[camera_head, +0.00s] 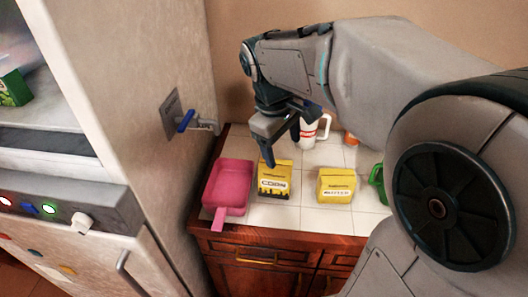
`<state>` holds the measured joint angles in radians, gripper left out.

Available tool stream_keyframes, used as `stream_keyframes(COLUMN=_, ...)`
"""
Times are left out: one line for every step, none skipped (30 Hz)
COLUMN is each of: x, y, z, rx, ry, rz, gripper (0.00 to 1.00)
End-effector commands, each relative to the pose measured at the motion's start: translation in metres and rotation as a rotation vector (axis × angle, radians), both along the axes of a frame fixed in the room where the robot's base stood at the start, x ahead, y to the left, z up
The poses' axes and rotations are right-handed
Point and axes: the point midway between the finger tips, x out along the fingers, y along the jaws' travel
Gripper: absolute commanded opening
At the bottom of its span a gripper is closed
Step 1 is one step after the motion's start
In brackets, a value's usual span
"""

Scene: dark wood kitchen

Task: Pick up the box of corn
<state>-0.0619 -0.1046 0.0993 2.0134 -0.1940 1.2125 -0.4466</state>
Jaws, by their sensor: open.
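The box of corn (273,183) is a small yellow box with a dark band and a "CORN" label. It stands on the white tiled counter (285,216), right of the pink pan. My gripper (283,147) is open and empty, pointing down just above and behind the top of the corn box. One finger hangs close over the box's upper left edge; I cannot tell whether it touches. The other finger is further right and back.
A pink pan (229,184) sits close on the left. A yellow butter box (336,186) stands on the right, with a green item (378,181) beyond it. A white mug (311,132) is behind. A fridge (165,60) side with a blue-handled fixture bounds the left.

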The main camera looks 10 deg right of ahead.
Motion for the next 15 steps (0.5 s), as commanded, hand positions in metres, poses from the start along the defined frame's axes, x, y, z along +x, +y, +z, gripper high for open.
stream_keyframes(x=0.017, y=0.005, z=-0.011, rx=-0.025, ry=0.046, rz=0.068, gripper=0.71)
stream_keyframes(x=0.026, y=0.007, z=-0.013, rx=-0.04, ry=0.07, rz=0.108, gripper=0.71)
stream_keyframes(x=0.037, y=0.01, z=-0.017, rx=-0.058, ry=0.104, rz=0.16, gripper=0.71)
stream_keyframes(x=0.045, y=0.012, z=-0.02, rx=-0.071, ry=0.128, rz=0.197, gripper=0.71)
stream_keyframes(x=0.053, y=0.014, z=-0.024, rx=-0.082, ry=0.152, rz=0.232, gripper=0.71)
stream_keyframes(x=0.063, y=0.016, z=-0.028, rx=-0.097, ry=0.182, rz=0.275, gripper=0.71)
stream_keyframes(x=0.069, y=0.018, z=-0.031, rx=-0.106, ry=0.203, rz=0.306, gripper=0.71)
stream_keyframes(x=0.075, y=0.02, z=-0.034, rx=-0.115, ry=0.223, rz=0.335, gripper=0.71)
stream_keyframes(x=0.083, y=0.022, z=-0.038, rx=-0.125, ry=0.247, rz=0.369, gripper=0.71)
stream_keyframes(x=0.088, y=0.024, z=-0.041, rx=-0.13, ry=0.264, rz=0.391, gripper=0.71)
stream_keyframes(x=0.092, y=0.025, z=-0.043, rx=-0.135, ry=0.277, rz=0.412, gripper=0.71)
stream_keyframes(x=0.097, y=0.026, z=-0.046, rx=-0.143, ry=0.294, rz=0.434, gripper=0.71)
stream_keyframes(x=0.1, y=0.027, z=-0.048, rx=-0.146, ry=0.305, rz=0.448, gripper=0.71)
stream_keyframes(x=0.102, y=0.028, z=-0.049, rx=-0.149, ry=0.314, rz=0.46, gripper=0.71)
stream_keyframes(x=0.105, y=0.028, z=-0.05, rx=-0.151, ry=0.323, rz=0.473, gripper=0.71)
